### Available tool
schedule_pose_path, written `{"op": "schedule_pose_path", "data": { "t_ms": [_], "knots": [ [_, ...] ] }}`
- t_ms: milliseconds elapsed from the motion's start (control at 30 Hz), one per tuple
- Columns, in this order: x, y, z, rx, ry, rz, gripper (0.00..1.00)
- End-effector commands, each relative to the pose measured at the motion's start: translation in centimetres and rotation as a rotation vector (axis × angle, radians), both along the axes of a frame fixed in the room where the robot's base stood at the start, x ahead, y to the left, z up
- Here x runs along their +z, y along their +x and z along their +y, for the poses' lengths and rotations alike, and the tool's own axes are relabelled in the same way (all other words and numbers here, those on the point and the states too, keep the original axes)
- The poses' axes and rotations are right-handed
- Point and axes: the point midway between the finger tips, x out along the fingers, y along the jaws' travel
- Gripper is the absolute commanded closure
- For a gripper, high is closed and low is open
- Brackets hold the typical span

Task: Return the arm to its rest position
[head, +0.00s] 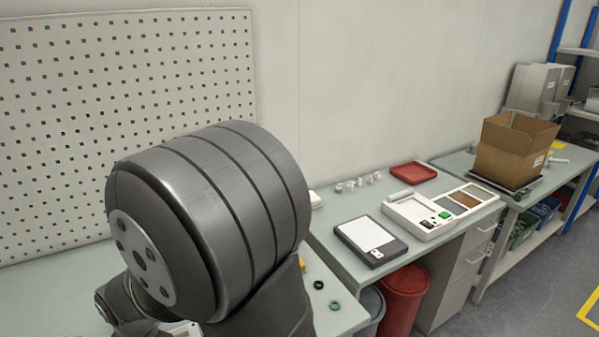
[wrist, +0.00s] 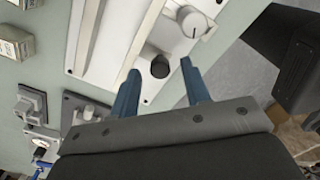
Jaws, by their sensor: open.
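My gripper (wrist: 160,88) shows in the wrist view as two blue fingers set apart on a grey bracket. It is open, and nothing is held between the fingers. Beyond the fingertips is a white panel (wrist: 113,40) with a dark round knob (wrist: 160,67) and a white dial (wrist: 191,22). I cannot tell whether the fingers touch the panel. In the head view my large grey arm joint fills the lower left and hides the bench behind it; the gripper itself does not show there.
A dark-framed pad (head: 369,240), a white device (head: 418,214) and a red tray (head: 413,173) sit on the right bench. A cardboard box (head: 513,147) stands farther right. Red (head: 404,292) and grey bins stand below. Small fixtures (wrist: 31,104) lie left in the wrist view.

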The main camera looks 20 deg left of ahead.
Motion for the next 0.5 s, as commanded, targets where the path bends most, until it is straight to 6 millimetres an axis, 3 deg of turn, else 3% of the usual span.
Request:
{"op": "schedule_pose_path", "data": {
  "t_ms": [100,500],
  "knots": [
    [-0.92,0.12,0.11,-0.001,0.000,0.000,0.57],
    [-0.76,0.66,0.66,0.000,0.001,0.000,0.57]
  ]
}}
